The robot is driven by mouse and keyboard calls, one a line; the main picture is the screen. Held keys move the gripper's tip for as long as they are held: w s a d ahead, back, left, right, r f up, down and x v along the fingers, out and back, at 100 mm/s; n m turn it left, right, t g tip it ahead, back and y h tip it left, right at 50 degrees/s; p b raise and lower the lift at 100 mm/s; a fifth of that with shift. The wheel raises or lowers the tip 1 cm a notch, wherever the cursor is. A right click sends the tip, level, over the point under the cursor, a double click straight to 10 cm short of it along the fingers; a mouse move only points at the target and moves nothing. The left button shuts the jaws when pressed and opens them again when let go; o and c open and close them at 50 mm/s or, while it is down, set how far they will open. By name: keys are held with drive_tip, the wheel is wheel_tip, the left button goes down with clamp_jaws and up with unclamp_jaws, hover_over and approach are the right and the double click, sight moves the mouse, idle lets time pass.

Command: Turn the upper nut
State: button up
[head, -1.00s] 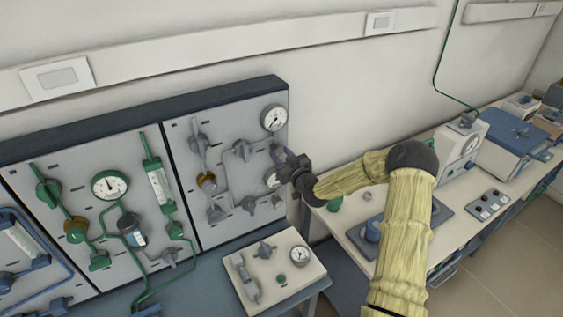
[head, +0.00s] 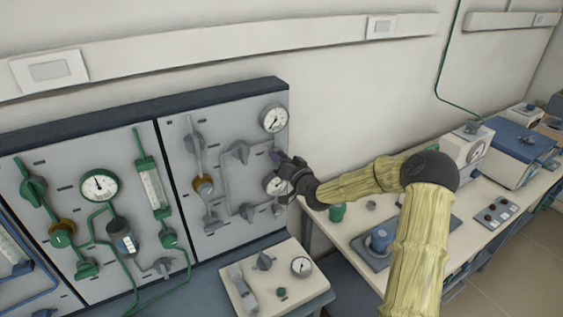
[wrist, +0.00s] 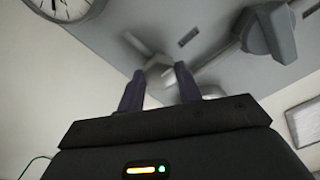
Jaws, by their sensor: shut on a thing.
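The upper nut (wrist: 159,73) is a small pale grey fitting on the pipework at the right side of the grey panel. In the wrist view it sits between the two dark finger tips of my gripper (wrist: 160,85), which is shut on it. In the head view my gripper (head: 278,158) is at the panel's right edge, between the upper and lower gauges, and hides the nut there. The wrist view is blurred near the nut, so its turn angle cannot be told.
A round gauge (head: 273,118) is above my gripper and another gauge (head: 274,185) just below it. A grey valve knob (head: 238,151) is to the left on the same pipework. A small box with a gauge (head: 283,288) stands below. A bench (head: 345,223) is at the right.

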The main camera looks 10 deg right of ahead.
idle(0.3)
drive_tip(key=o, duration=1)
drive_tip(key=shift+s, duration=0.1)
drive_tip(key=b+v, duration=0.4)
drive_tip(key=v, duration=1.3)
drive_tip(key=shift+b, duration=0.35)
drive_tip(key=shift+s, duration=0.1)
